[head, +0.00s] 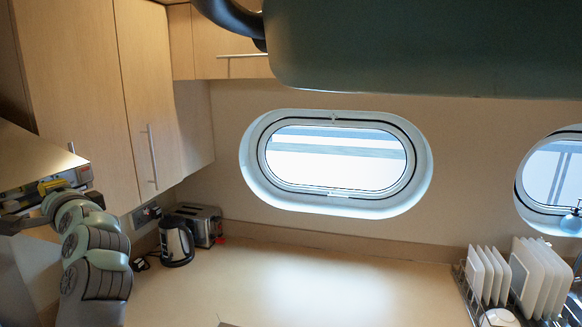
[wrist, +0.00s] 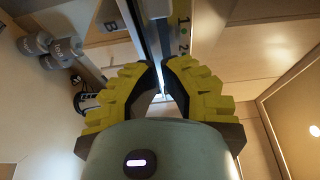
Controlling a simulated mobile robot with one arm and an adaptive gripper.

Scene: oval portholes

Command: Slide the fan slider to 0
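The range hood (head: 40,155) is at the left edge in the head view, with a control strip along its lower front. My gripper (head: 52,186) is up against that strip and covers part of it. In the wrist view, my gripper (wrist: 162,72) has its two yellow-backed fingers curved close together, with a narrow gap at the tips. The control strip (wrist: 180,8) runs past the fingertips and shows "1" and "2" marks on its right side. The fan slider cannot be told apart at the tips, so I cannot tell whether it is held.
Wooden cabinets (head: 75,85) stand close to the hood. A kettle (head: 177,242) and a toaster (head: 200,224) stand on the counter (head: 320,285), whose middle is clear. A dish rack with white plates (head: 540,275) is at the right. An oval porthole (head: 336,160) is in the wall.

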